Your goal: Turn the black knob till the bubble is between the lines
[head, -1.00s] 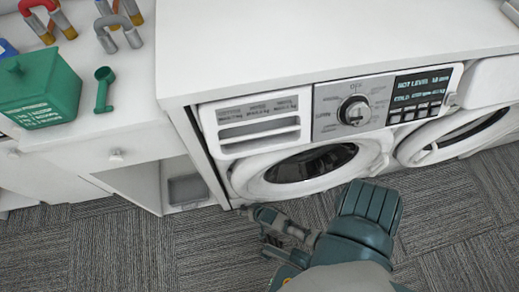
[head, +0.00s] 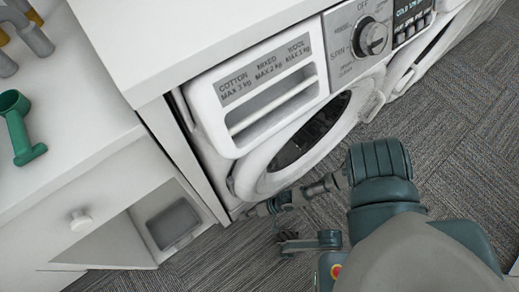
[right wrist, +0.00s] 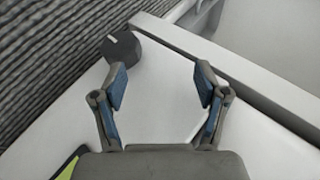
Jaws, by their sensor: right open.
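A black knob (right wrist: 123,48) with a short pale mark shows in the right wrist view, by a white surface with carpet beyond. It lies just past the left fingertip, not between the fingers. My right gripper (right wrist: 160,78) is open and empty, its two blue-padded fingers spread over the white surface. In the head view my right gripper (head: 275,222) is low by the front left corner of the washing machine (head: 277,84), partly hidden by its own arm. I see no bubble or lines in either view. My left gripper is not in view.
The machine's panel has a round dial (head: 371,38) and a dark display (head: 411,14). Its round door (head: 310,135) is close to my right arm. Carpet (head: 460,130) is clear at right.

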